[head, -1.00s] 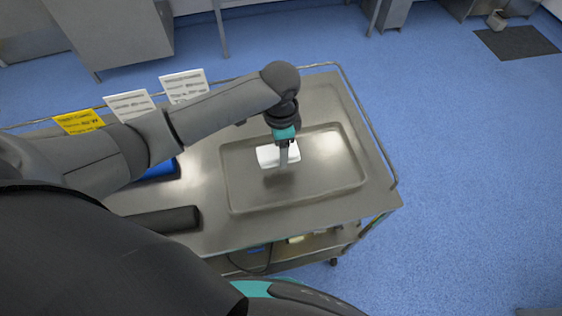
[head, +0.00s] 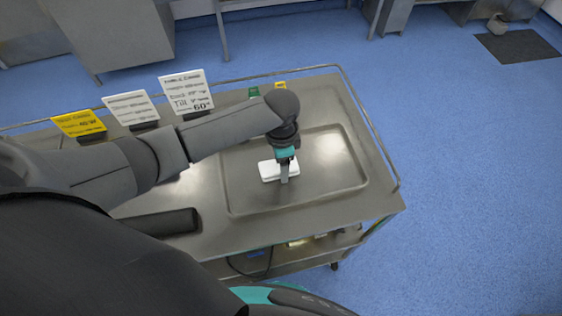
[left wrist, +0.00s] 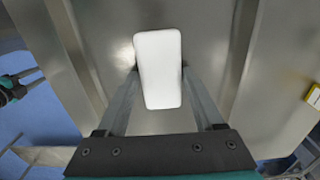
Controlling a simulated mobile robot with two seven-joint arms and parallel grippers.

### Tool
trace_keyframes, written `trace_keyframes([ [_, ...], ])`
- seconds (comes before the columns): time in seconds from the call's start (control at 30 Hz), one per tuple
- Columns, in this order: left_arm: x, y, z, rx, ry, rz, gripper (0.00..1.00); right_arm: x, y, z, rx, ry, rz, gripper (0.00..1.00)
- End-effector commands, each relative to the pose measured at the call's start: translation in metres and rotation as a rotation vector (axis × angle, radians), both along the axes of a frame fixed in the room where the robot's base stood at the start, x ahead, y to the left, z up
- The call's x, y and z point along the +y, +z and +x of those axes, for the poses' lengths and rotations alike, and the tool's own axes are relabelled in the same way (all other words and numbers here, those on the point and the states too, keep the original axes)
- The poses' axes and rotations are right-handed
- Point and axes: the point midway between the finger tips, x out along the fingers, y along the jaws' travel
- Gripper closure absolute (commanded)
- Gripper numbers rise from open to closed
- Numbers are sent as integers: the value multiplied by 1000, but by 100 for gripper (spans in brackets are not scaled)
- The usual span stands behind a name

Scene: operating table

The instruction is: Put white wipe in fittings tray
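The white wipe (head: 272,171) is a small white block low over the shallow metal fittings tray (head: 340,185), inside its rim. I cannot tell whether it touches the tray floor. My left gripper (head: 284,181) points down at it. In the left wrist view the fingers (left wrist: 159,78) lie along both sides of the wipe (left wrist: 158,55), their tips against its edges, so it looks gripped. The right gripper (left wrist: 40,76) shows at the left edge of the left wrist view, its two fingers apart and empty, over the blue floor.
A yellow card (head: 78,123) and two white cards (head: 130,107) stand along the table's back left. A dark roll (head: 158,222) lies at the front left. Small green (head: 254,92) and yellow (head: 280,85) items sit behind my forearm. The tray's right side is clear.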

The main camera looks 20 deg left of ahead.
Motion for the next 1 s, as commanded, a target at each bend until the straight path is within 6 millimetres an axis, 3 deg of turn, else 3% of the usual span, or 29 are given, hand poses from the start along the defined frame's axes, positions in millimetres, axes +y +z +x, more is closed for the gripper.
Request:
trace_keyframes([
  [0.17,0,0,0,0,0,0,10,0,0,0,-1,-1,0,50],
  [0.53,0,9,1,-1,0,0,9,0,2,1,-1,-1,-1,50],
  [1.0,0,101,1,-2,0,-1,9,0,22,1,-1,-1,-1,50],
])
